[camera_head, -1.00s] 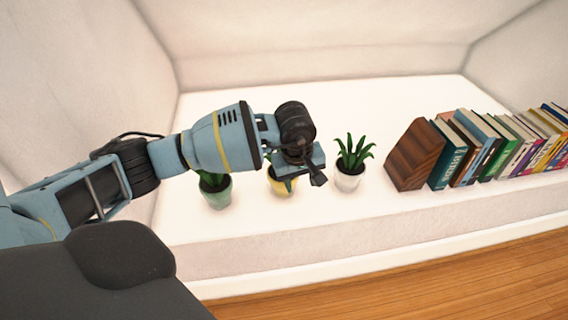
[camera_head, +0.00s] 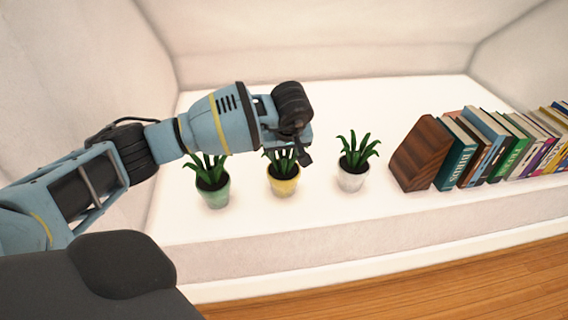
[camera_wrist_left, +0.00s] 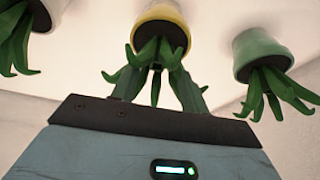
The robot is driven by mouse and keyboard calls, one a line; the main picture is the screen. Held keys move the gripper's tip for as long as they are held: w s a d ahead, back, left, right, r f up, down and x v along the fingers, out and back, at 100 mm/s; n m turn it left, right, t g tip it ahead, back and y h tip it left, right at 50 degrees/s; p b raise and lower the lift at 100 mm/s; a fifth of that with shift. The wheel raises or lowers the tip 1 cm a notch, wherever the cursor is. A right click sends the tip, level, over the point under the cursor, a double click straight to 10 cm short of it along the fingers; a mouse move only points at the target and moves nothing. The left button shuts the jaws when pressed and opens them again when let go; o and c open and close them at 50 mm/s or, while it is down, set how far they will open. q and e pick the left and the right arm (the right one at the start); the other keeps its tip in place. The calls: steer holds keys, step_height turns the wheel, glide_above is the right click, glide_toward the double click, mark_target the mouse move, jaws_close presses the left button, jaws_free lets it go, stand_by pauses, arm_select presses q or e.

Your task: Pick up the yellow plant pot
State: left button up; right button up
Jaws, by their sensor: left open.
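The yellow plant pot (camera_head: 284,185) stands upright on the white ledge, between two other pots, with a green spiky plant in it. In the head view my left gripper (camera_head: 299,155) is above and in front of its leaves and hides part of them. In the left wrist view, which is upside down, the yellow pot (camera_wrist_left: 163,13) is at the top middle with its leaves pointing down toward the gripper's dark edge (camera_wrist_left: 150,118). My right gripper is not in view.
A green pot (camera_head: 213,194) stands left of the yellow one and a white pot (camera_head: 352,181) stands right of it, both with plants. Farther right are a wooden block (camera_head: 420,153) and a row of books (camera_head: 500,150). The ledge behind the pots is clear.

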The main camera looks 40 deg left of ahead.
mark_target(283, 159)
arm_select(q)
steer(key=b+x, duration=0.2)
steer(key=x, duration=0.3)
steer(key=shift+w+d+f, duration=0.1)
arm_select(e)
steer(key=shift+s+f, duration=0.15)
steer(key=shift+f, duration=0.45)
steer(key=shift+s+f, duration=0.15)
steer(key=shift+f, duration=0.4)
arm_select(q)
steer(key=shift+c, duration=0.8)
jaws_close()
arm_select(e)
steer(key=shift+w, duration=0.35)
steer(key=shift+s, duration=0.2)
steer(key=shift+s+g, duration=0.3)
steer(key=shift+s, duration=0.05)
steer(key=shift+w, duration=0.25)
arm_select(q)
steer(key=shift+r, duration=0.2)
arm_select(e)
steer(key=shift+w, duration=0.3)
